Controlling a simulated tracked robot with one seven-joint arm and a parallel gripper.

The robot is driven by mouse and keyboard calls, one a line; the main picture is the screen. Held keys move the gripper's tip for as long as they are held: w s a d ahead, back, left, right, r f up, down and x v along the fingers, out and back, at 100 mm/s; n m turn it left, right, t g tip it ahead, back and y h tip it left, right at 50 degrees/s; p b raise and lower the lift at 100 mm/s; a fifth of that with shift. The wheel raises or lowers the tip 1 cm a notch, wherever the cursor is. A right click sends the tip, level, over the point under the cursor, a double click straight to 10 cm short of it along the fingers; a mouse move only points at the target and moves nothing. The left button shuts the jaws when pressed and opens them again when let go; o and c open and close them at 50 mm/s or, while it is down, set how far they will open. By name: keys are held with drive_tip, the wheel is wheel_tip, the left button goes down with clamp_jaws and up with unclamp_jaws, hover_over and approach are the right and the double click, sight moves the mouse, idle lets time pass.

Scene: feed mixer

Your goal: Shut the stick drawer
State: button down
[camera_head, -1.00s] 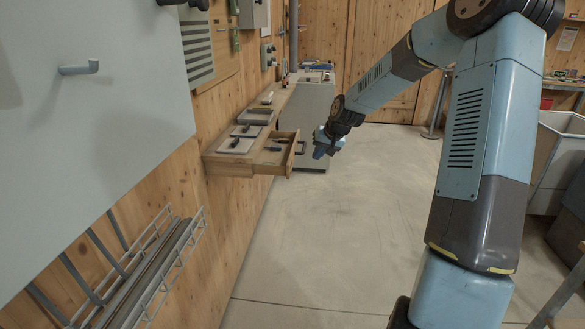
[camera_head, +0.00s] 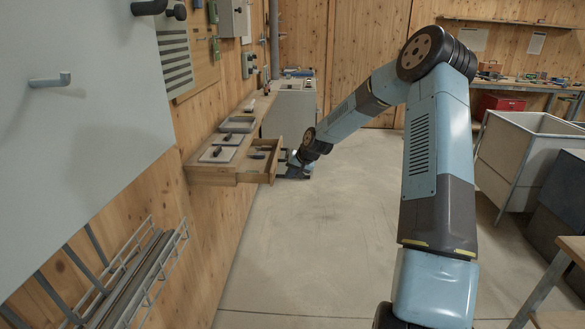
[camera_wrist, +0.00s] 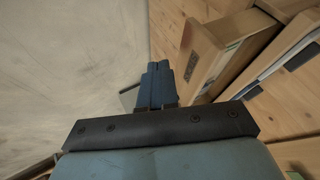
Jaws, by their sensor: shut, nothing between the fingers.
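The stick drawer (camera_head: 266,165) is a wooden drawer pulled out from under the wall bench, with dark tools lying inside it. In the wrist view the drawer's wooden front (camera_wrist: 205,50) stands just right of my fingers. My gripper (camera_head: 293,165) is shut and empty, just to the right of the drawer front in the head view. Its two blue-grey fingers lie together in the wrist view (camera_wrist: 158,82). A narrow gap seems to separate them from the drawer, but I cannot tell for sure whether they touch.
The wooden bench (camera_head: 207,175) holds trays and tools along the left wall. A grey cabinet (camera_head: 290,112) stands behind the drawer. A wire rack (camera_head: 150,262) hangs at the lower left. The concrete floor (camera_head: 325,235) is clear; a white bin (camera_head: 525,150) stands at right.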

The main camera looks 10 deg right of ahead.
drive_tip(key=a, duration=0.1)
drive_tip(key=w+a, duration=0.1)
drive_tip(key=a, duration=0.2)
drive_tip(key=shift+w+f, duration=0.3)
drive_tip(key=shift+f, duration=0.1)
